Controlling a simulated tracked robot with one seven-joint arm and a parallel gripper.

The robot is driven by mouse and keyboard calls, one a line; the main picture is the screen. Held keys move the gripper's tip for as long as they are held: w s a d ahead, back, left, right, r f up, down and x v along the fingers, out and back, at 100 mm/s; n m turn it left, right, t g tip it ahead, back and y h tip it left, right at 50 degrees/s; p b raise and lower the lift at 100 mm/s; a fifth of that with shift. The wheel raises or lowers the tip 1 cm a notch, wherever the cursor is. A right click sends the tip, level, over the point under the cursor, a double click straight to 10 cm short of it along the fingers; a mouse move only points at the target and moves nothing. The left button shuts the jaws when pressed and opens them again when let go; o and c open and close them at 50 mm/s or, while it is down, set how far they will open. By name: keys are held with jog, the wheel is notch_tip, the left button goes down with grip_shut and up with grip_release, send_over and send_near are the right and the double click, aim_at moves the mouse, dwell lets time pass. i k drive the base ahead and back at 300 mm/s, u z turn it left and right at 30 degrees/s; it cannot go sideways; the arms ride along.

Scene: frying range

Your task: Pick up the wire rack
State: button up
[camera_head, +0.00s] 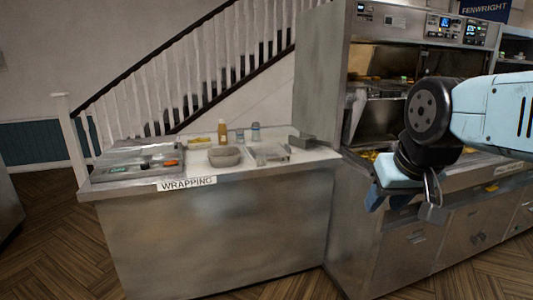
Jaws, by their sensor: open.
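My gripper (403,206) hangs at the right of the view, in front of the frying range. Its jaws point down, apart and with nothing seen between them. A flat pale grey item (268,153) lies on the wrapping counter, right of a grey bowl (224,156). It may be the wire rack, but it is too small and blurred to be sure. My gripper is well to the right of it and not touching it. My arm hides part of the range.
The wrapping counter (210,181) also holds a sectioned steel tray (140,163), an amber bottle (222,132), small shakers (255,132) and a dark grey block (302,141). The frying range (409,235) adjoins it at right. Wooden floor (50,240) is open at left.

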aim_at(288, 148)
jog(key=u, duration=0.1)
jog(key=i, duration=1)
jog(key=z, duration=0.1)
